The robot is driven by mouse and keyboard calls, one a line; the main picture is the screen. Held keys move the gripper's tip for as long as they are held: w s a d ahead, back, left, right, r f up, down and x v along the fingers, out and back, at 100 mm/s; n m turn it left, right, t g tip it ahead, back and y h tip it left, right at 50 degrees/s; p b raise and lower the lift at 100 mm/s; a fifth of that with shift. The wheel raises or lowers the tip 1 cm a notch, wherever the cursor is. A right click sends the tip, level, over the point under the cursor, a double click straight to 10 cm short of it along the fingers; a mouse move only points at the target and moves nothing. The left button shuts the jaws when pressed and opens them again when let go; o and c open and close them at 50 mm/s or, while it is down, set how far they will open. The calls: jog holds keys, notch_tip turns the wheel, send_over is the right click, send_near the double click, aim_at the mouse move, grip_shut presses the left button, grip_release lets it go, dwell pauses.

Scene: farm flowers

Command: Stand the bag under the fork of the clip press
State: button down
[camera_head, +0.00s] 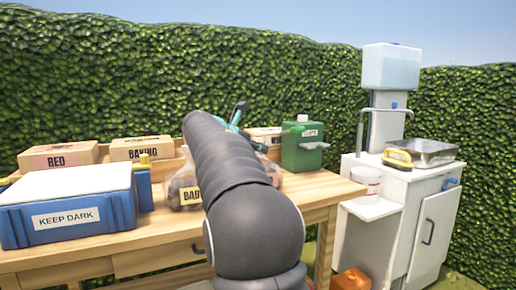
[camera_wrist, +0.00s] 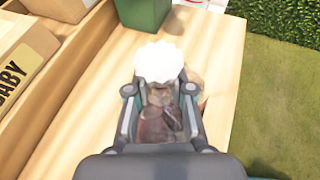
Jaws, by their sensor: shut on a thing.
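My gripper (camera_wrist: 160,106) is shut on a clear bag with brown lumps inside (camera_wrist: 160,128), seen in the wrist view. A white, bright top of the bag (camera_wrist: 162,62) sticks out ahead of the fingers. In the head view part of a bag (camera_head: 272,172) shows at the right of my arm, which hides most of it. Another clear bag with dark contents (camera_head: 181,188) stands on the table left of my arm, its label partly hidden. A teal and black part (camera_head: 238,114) shows above my arm; I cannot tell whether it belongs to the clip press.
A green labelled container (camera_head: 302,146) stands at the table's (camera_head: 160,232) back right. A white cabinet (camera_head: 395,205) stands at right. The table's right end is clear.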

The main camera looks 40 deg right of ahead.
jog(key=c, duration=1)
grip_release()
jog(key=shift+f, duration=0.1)
jog(key=shift+f+b, duration=0.2)
jog(key=shift+b, duration=0.3)
jog(key=p+v, duration=0.1)
jog(key=v, duration=1.3)
jog(key=shift+s, duration=0.15)
